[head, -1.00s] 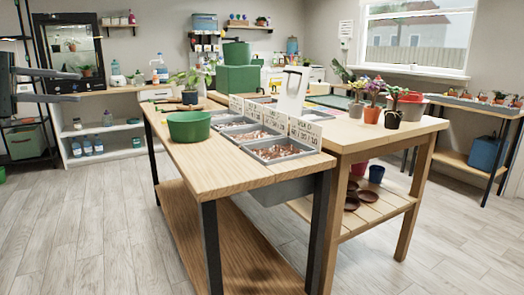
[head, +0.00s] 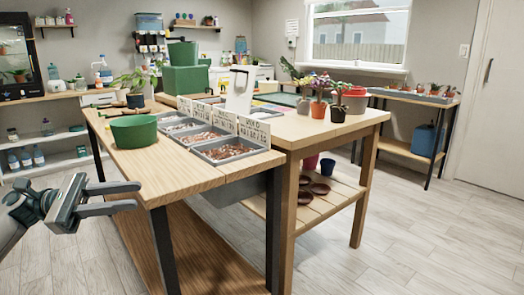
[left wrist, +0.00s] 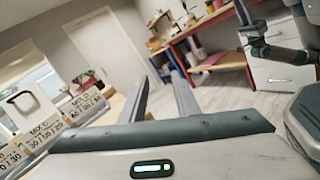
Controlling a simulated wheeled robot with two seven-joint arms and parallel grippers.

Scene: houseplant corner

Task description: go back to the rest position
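My left gripper (head: 136,197) is in the lower left of the head view, left of the wooden table's (head: 160,181) front end and apart from it. Its two grey fingers are spread with nothing between them. They also show apart and empty in the left wrist view (left wrist: 159,78). Grey parts that look like my other arm (left wrist: 272,45) show at the upper right of the left wrist view. I cannot make out its fingertips. My right gripper does not show in the head view.
A lower wooden shelf holds brown saucers (head: 320,189). Floor (head: 400,245) is clear at the right.

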